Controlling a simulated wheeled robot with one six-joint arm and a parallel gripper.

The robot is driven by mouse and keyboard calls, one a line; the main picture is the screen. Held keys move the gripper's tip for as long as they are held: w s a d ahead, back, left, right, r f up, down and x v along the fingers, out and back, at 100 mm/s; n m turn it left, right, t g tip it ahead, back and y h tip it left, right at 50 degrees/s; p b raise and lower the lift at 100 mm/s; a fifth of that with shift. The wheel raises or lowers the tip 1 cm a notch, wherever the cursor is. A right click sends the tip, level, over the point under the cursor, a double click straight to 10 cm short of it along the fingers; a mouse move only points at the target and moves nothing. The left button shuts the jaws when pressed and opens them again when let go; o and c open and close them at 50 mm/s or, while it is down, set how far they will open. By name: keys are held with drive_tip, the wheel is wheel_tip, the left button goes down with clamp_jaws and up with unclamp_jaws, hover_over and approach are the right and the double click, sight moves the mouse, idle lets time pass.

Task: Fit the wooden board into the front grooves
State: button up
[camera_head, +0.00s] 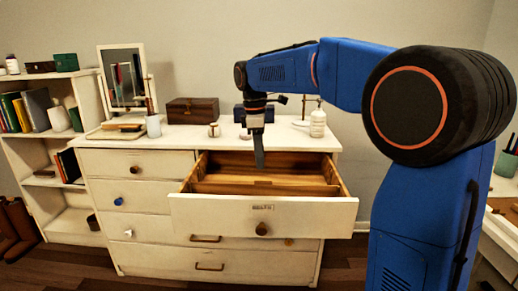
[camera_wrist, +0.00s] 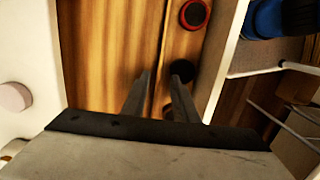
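The top right drawer (camera_head: 262,217) of the white dresser is pulled out. A wooden board (camera_head: 225,188) stands across its inside, a little behind the drawer front. In the wrist view its narrow edge (camera_wrist: 161,50) runs up the picture between the two fingers. My gripper (camera_head: 259,160) points down over the drawer, above the board. In the wrist view my gripper (camera_wrist: 159,82) has its fingers apart, one on each side of the board's edge, with a gap between. The grooves are too small or hidden to make out.
In the wrist view, a red-rimmed round item (camera_wrist: 193,13) and a dark round item (camera_wrist: 182,71) lie in the drawer's front strip. A wooden box (camera_head: 192,110), a white bottle (camera_head: 318,123) and a mirror (camera_head: 122,77) stand on the dresser top. A bookshelf (camera_head: 45,137) stands at left.

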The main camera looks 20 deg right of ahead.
drive_tip(key=shift+a+r, duration=0.1)
drive_tip(key=shift+r, duration=1.45)
drive_tip(key=s+d+f+m+t, duration=0.1)
drive_tip(key=s+d+f+m, duration=0.2)
drive_tip(key=s, duration=0.6)
drive_tip(key=s+d+f+m+t, duration=0.2)
drive_tip(key=s+d+m, duration=0.15)
drive_tip(key=s, duration=0.55)
drive_tip(key=s+d+f+m+t+y, duration=0.1)
drive_tip(key=s+f+m+t, duration=0.1)
drive_tip(key=s+f+m, duration=0.6)
drive_tip(key=s+f, duration=0.4)
drive_tip(key=s, duration=0.3)
drive_tip(key=shift+s+d, duration=0.4)
